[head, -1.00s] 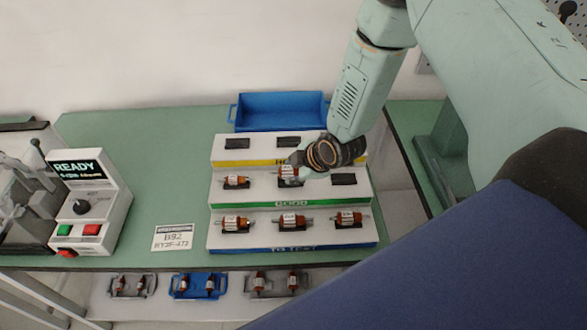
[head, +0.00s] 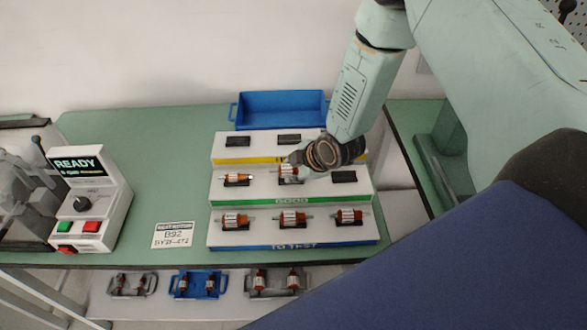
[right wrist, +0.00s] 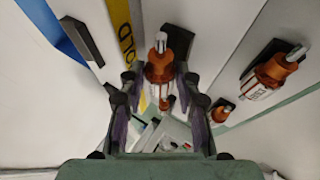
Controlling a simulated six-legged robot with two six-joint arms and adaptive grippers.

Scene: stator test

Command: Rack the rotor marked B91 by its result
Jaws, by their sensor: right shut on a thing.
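My right gripper (head: 296,162) is at the middle place of the GOOD tier on the stepped rack (head: 307,186). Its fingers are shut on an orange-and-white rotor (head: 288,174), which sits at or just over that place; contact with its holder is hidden. In the right wrist view the same rotor (right wrist: 160,70) stands between the fingers (right wrist: 158,106), its mark unreadable. Another rotor (head: 237,179) lies in the left place of the GOOD tier, and the right holder (head: 344,177) there is empty. My left gripper is out of view.
Three rotors (head: 292,218) lie on the TO TEST tier. The yellow-edged upper tier shows empty holders (head: 237,141). A blue bin (head: 282,109) stands behind. The tester (head: 92,200) reads READY; a card (head: 172,235) reads B92. Trays with rotors (head: 198,284) lie below the bench.

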